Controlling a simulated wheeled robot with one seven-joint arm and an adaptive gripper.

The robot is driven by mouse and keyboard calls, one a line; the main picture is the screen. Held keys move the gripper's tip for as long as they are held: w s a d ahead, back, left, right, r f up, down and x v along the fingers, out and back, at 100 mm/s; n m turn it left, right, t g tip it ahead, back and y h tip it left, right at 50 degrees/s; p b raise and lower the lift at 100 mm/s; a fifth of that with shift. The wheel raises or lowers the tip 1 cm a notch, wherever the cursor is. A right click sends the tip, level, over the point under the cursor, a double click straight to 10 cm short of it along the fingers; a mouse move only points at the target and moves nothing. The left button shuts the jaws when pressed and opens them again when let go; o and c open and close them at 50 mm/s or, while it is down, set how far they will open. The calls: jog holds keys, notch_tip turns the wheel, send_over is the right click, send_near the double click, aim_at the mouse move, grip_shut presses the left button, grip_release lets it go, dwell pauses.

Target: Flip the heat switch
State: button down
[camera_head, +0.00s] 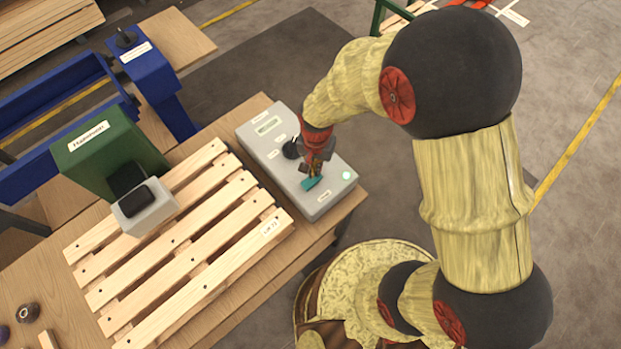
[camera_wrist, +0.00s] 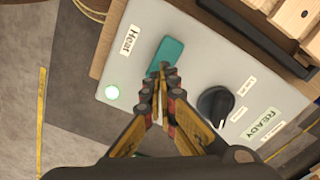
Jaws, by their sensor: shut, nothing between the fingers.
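The heat switch is a teal lever (camera_wrist: 168,55) on a grey control box (camera_wrist: 145,25), beside a label reading "Heat" (camera_wrist: 129,40). In the head view, the teal lever (camera_head: 310,183) shows just below my fingertips. My gripper (camera_wrist: 158,74) is shut and empty, its fingertips over the lower end of the lever in the wrist view. I cannot tell whether they touch it. In the head view, my gripper (camera_head: 315,170) is above the box top (camera_head: 322,203). A pale green round lamp (camera_wrist: 112,92) is on the box near the switch.
A black knob (camera_wrist: 215,102) and a "READY" display (camera_wrist: 262,124) share the box. A slatted wooden pallet (camera_head: 165,250) lies left of the box on the table. A green housing with a grey-and-black head (camera_head: 146,205) stands over the pallet. A blue frame (camera_head: 150,75) stands behind.

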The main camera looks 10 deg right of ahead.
aim_at(316, 178)
jog(key=shift+f+b, duration=0.85)
jog(key=shift+f, duration=0.5)
dwell(0.6)
jog(key=shift+r, duration=0.15)
jog(key=shift+r+p, duration=2.65)
jog(key=shift+r, duration=0.8)
jog(key=shift+s+d+n, duration=0.1)
jog(key=shift+s+n, duration=0.2)
jog(key=shift+n, duration=0.2)
jog(key=s+d+r+n+t+b, duration=0.2)
jog(key=s+d+r+b, duration=0.3)
jog(key=r, duration=0.6)
jog(key=s+d+r+n+t+b, duration=0.2)
jog(key=s+d+r+b, duration=0.3)
jog(key=r, duration=0.6)
jog(key=shift+s+d+t, duration=0.8)
jog(key=shift+s+d, duration=0.05)
jog(key=shift+d, duration=0.05)
